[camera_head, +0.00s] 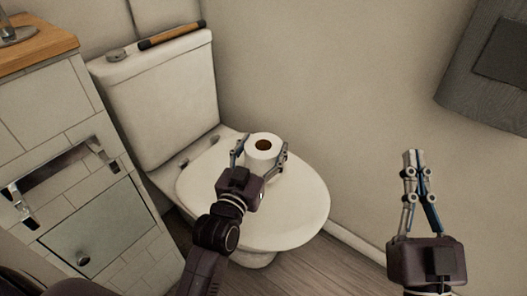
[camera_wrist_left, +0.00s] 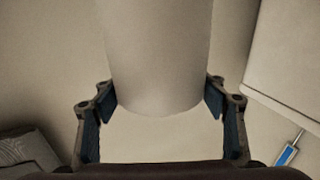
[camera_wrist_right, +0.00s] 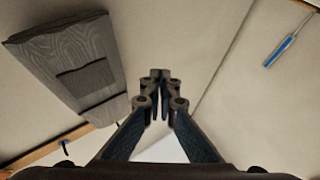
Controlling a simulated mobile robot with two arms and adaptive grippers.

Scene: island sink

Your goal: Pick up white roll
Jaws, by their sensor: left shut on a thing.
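The white roll (camera_head: 263,146) is upright over the closed toilet lid (camera_head: 300,205), with its brown core hole facing up. My left gripper (camera_head: 261,157) has one finger on each side of it and is shut on it. The left wrist view shows the roll (camera_wrist_left: 158,50) between the two finger pads. I cannot tell whether the roll's base touches the lid. My right gripper (camera_head: 414,160) is shut and empty, raised to the right of the toilet. Its fingertips (camera_wrist_right: 160,78) meet in the right wrist view.
The toilet tank (camera_head: 160,95) stands behind the lid, with a dark and orange stick-like object (camera_head: 172,35) on top. A tiled cabinet (camera_head: 95,215) with a metal holder (camera_head: 62,165) is at left. A grey wall-mounted box (camera_head: 490,70) is at upper right.

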